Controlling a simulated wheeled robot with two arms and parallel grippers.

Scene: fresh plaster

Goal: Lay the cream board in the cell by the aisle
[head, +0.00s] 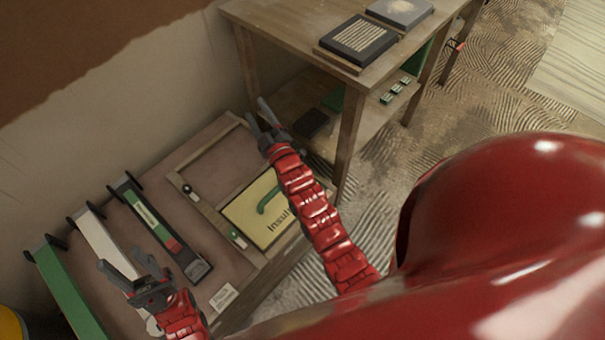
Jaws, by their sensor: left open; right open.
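A cream-yellow board (243,213) with a green handle (270,197) and partly hidden dark lettering lies flat in the frame on the low brown bench (178,190). My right forearm covers its right edge. Beyond it, the framed area (222,163) looks bare; which cell is by the aisle I cannot tell. My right gripper (256,109) is open and empty, past the frame's far end, near the table leg. My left gripper (121,259) is open and empty over the bench's left part, beside an off-white strip.
A green strip (68,289), the off-white strip (103,242) and a dark-and-green one (148,217) stand in dark end holders. A wooden table (290,22) with a shelf stands behind, carrying dark slabs (357,42). A small label (223,297) lies in front. Patterned floor is open at right.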

